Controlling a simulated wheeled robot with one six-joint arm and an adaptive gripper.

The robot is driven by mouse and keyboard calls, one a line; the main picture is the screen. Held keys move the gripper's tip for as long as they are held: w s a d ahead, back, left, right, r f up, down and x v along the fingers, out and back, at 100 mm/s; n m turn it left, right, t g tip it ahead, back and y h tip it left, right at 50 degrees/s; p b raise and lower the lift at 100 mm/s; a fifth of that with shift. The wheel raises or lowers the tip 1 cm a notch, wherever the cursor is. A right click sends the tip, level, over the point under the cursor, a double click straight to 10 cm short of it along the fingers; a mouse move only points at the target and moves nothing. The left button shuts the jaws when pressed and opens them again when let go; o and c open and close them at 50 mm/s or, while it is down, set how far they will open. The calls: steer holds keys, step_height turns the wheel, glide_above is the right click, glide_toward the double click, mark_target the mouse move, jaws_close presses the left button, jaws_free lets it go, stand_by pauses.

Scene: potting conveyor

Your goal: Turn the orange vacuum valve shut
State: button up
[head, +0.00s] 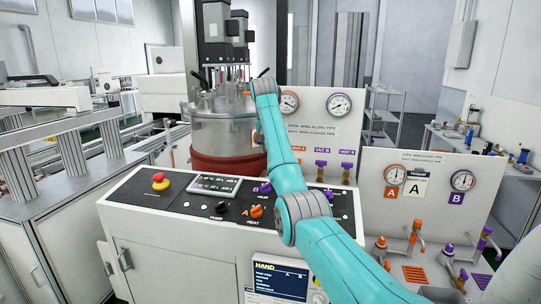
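An upright white panel (340,118) behind the console carries valves. An orange label (298,148) on it is partly covered by my arm and too small to read surely. Right of it are purple valves, one (321,166) under "VAC B" and one (346,168) under "VENT B". A small orange patch (256,137) shows just left of my arm; I cannot tell whether it is the orange vacuum valve. My teal arm crosses the panel's left part.
A steel vessel (226,130) stands behind the console (150,212), which has a red stop button (159,178) and an orange knob (254,211). Two gauges sit above the valves. At right, a panel (430,180) and orange and purple taps (380,243) stand near my arm.

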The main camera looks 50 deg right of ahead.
steer(key=shift+x, duration=1.95)
steer(key=shift+c, duration=0.3)
jaws_close()
